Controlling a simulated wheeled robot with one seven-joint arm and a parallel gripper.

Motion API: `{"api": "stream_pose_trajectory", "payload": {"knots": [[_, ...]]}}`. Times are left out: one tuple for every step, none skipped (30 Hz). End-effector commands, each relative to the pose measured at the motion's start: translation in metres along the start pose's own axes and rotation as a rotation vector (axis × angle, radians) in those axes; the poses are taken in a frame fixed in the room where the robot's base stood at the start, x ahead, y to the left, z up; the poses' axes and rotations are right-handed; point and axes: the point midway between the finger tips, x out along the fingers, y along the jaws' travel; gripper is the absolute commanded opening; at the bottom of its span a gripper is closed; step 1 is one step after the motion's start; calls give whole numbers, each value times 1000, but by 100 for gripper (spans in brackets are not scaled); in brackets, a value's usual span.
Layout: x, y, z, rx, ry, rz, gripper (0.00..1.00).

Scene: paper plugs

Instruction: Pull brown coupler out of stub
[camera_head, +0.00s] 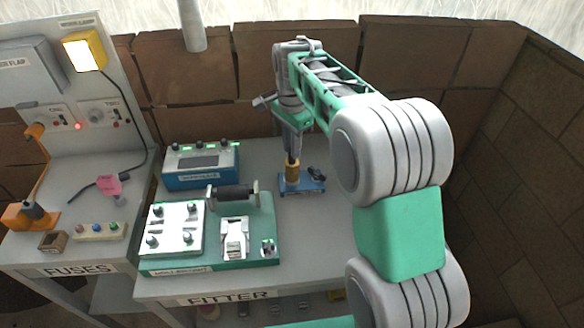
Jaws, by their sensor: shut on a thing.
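The brown coupler (292,171) is a small upright cylinder at the blue stub base (301,187) on the table marked FITTER. My gripper (292,158) points down from above and is shut on the top of the coupler. The coupler's lower end meets the blue base. I cannot tell whether it is still seated in the stub. A dark knob or lever sits on the right part of the blue base.
A blue box with dials (201,165) stands left of the stub. A green fixture (263,222) with a white panel and a dark roller lies in front. The bench marked FUSES (75,271) is at the left. The table right of the stub is partly bare.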

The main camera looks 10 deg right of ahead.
Motion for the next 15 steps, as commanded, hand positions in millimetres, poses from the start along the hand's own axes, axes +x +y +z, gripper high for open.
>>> {"api": "stream_pose_trajectory", "payload": {"knots": [[-2,0,0,0,0,-1,0],[-2,0,0,0,0,0,0],[-1,0,0,0,0,0,0],[-1,0,0,0,0,0,0],[-1,0,0,0,0,0,0],[-1,0,0,0,0,0,0],[-1,0,0,0,0,0,0],[-1,0,0,0,0,0,0],[-1,0,0,0,0,0,0],[-1,0,0,0,0,0,0],[-2,0,0,0,0,0,0],[-3,0,0,0,0,0,0],[-4,0,0,0,0,0,0],[-5,0,0,0,0,0,0],[-6,0,0,0,0,-1,0]]}}
